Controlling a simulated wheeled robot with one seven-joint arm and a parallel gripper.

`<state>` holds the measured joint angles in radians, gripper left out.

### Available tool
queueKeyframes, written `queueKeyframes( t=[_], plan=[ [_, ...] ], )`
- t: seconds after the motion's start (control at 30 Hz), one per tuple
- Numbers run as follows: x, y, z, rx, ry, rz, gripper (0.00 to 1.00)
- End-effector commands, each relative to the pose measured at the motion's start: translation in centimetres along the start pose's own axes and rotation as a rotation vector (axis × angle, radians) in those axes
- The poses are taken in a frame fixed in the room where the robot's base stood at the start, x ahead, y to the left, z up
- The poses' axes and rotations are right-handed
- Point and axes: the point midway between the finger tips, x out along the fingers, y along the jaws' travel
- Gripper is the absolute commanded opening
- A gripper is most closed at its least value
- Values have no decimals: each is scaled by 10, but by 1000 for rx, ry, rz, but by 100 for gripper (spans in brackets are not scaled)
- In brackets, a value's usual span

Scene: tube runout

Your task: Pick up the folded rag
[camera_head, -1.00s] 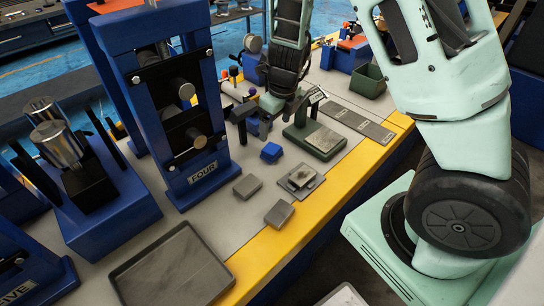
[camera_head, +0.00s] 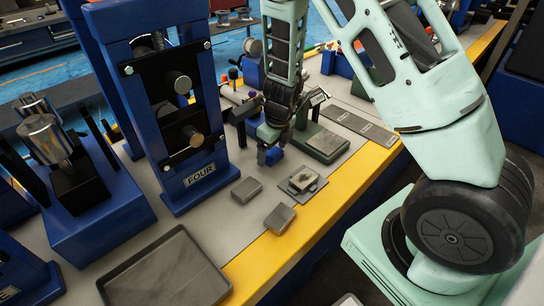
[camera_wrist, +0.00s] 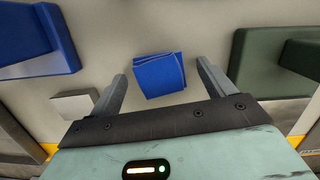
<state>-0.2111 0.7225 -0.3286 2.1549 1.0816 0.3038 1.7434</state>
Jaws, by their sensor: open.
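The folded rag (camera_wrist: 160,75) is a small blue stack of cloth lying on the grey bench top, in the upper middle of the wrist view. In the head view the rag (camera_head: 273,156) is partly hidden by my gripper. My gripper (camera_wrist: 161,80) is open and empty. In the wrist view the rag shows between its two fingers, with a gap on each side. In the head view my gripper (camera_head: 266,143) is right over the rag. I cannot tell how far above the bench the fingertips are.
The blue press marked FOUR (camera_head: 200,175) stands left of my gripper. A green-based fixture (camera_head: 321,143) stands close on the right. Small grey blocks (camera_head: 246,189) and a square plate (camera_head: 302,181) lie in front. A grey tray (camera_head: 165,275) sits at front left.

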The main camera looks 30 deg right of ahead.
Motion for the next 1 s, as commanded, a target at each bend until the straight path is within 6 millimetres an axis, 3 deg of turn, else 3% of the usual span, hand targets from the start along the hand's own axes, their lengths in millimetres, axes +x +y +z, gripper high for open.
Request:
queueKeyframes(
  t=[0.07,0.23,0.57,1.0],
  plan=[
    [-1,0,0,0,0,0,79],
    [-1,0,0,0,0,0,33],
    [-5,0,1,-1,-1,-1,33],
    [-83,1,13,-3,-2,-1,33]
  ],
)
